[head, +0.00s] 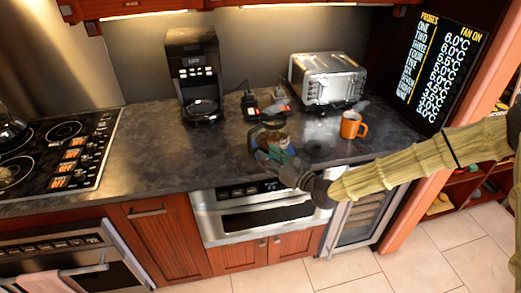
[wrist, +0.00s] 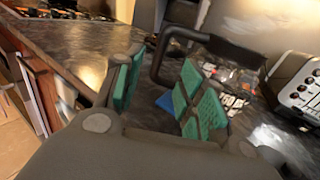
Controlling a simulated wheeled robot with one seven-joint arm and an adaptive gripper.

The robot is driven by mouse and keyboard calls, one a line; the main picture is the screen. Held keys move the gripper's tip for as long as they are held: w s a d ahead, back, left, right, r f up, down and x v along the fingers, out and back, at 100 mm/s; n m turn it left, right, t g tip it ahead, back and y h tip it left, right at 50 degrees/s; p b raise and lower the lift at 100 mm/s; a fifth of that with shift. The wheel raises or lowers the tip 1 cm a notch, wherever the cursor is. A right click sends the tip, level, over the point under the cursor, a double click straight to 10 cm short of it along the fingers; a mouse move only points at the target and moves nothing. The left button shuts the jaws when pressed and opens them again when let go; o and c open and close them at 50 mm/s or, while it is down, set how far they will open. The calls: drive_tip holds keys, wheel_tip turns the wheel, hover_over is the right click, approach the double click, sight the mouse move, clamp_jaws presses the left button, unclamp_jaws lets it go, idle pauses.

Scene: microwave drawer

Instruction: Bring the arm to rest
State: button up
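My gripper (head: 276,152) is over the front part of the dark counter, above the microwave drawer (head: 255,212). The drawer front looks shut. In the wrist view my gripper (wrist: 160,84) has its two green-padded fingers spread apart. A black handle-like loop (wrist: 160,52) stands just beyond the fingers, and a small blue patch (wrist: 166,102) shows between them. I cannot tell whether the fingers touch either. My arm (head: 400,170) stretches in from the right, over the counter's front edge.
A coffee maker (head: 195,75), a toaster (head: 328,80) and an orange mug (head: 352,125) stand on the counter (head: 150,150). A stove (head: 60,150) is at left. The tiled floor (head: 420,255) in front is clear.

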drive_tip(key=s+f+n+g+h, duration=0.1)
drive_tip(key=s+f+n+g, duration=0.5)
drive_tip(key=s, duration=0.5)
drive_tip(key=s+f+n+g+h, duration=0.15)
drive_tip(key=s+f+g, duration=0.25)
drive_tip(key=s+f, duration=0.5)
drive_tip(key=s+f+n+g, duration=0.4)
drive_tip(key=s+f, duration=0.2)
drive_tip(key=s, duration=0.6)
drive_tip(key=s+d+f+n+g+h+b, duration=0.1)
drive_tip(key=s+d+f+n+g+h, duration=0.2)
drive_tip(key=s+d+f+n+h, duration=0.45)
drive_tip(key=s+d+f+n+t+h, duration=0.1)
drive_tip(key=s+d+f+n+t, duration=0.1)
drive_tip(key=d, duration=0.7)
drive_tip(key=s+d+f+n+t+h+b, duration=0.1)
drive_tip(key=s+d+f+n+t+h, duration=0.1)
drive_tip(key=d, duration=0.7)
drive_tip(key=s+n+t, duration=0.1)
drive_tip(key=n, duration=0.1)
drive_tip(key=shift+s+n, duration=0.15)
drive_tip(key=shift+n, duration=0.25)
